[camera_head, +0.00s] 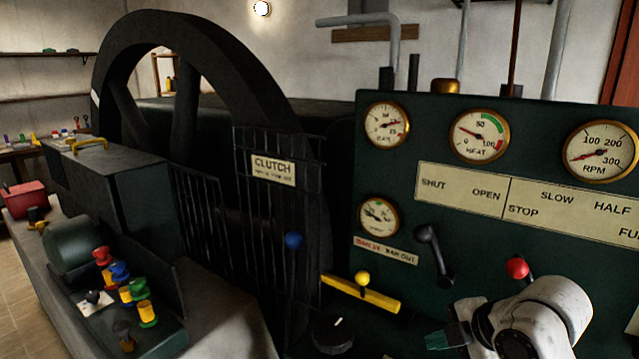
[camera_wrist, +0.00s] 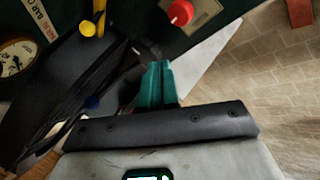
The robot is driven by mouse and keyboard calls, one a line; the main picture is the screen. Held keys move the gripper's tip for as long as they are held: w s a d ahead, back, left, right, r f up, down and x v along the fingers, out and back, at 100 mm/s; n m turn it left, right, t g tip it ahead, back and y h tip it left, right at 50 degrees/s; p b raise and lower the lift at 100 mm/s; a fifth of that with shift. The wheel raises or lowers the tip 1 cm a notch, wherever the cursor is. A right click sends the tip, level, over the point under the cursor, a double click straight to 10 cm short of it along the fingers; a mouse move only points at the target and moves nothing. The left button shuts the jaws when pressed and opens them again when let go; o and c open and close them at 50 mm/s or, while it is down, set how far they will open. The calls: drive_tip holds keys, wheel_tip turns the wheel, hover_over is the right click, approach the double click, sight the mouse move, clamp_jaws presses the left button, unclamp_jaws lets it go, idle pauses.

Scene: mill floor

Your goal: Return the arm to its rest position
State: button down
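My gripper (camera_head: 437,342) has teal fingers and shows at the lower right in the head view, in front of the dark green gauge panel (camera_head: 480,215). My white arm link is beside it. In the wrist view the gripper (camera_wrist: 158,72) has its two fingers close together, with nothing visible between them. A red-knobbed lever (camera_head: 517,268) is just above the arm; a red knob also shows in the wrist view (camera_wrist: 181,12). A black lever handle (camera_head: 434,255) is above the gripper.
A yellow lever (camera_head: 361,292) and a blue knob (camera_head: 293,240) are left of my gripper. The barred clutch guard (camera_head: 275,215) and large dark flywheel (camera_head: 225,55) stand farther left. Several coloured pieces, including a yellow one (camera_head: 147,314), are at lower left. Tiled floor (camera_wrist: 275,65) shows right in the wrist view.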

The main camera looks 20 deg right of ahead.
drive_tip(key=s+a+f+m+g, duration=0.2)
drive_tip(key=s+a+f+m, duration=0.95)
drive_tip(key=f, duration=0.35)
drive_tip(key=s+d+f+m+g+h, duration=0.1)
drive_tip(key=s+d+f+m+g, duration=0.1)
drive_tip(key=s, duration=0.7)
drive_tip(key=s+d+f+m+g+h, duration=0.2)
drive_tip(key=s+d+f+m, duration=0.2)
drive_tip(key=s, duration=0.5)
drive_tip(key=shift+d+f, duration=0.35)
drive_tip(key=shift+f, duration=0.25)
drive_tip(key=shift+w+m, duration=0.1)
drive_tip(key=shift+m, duration=0.15)
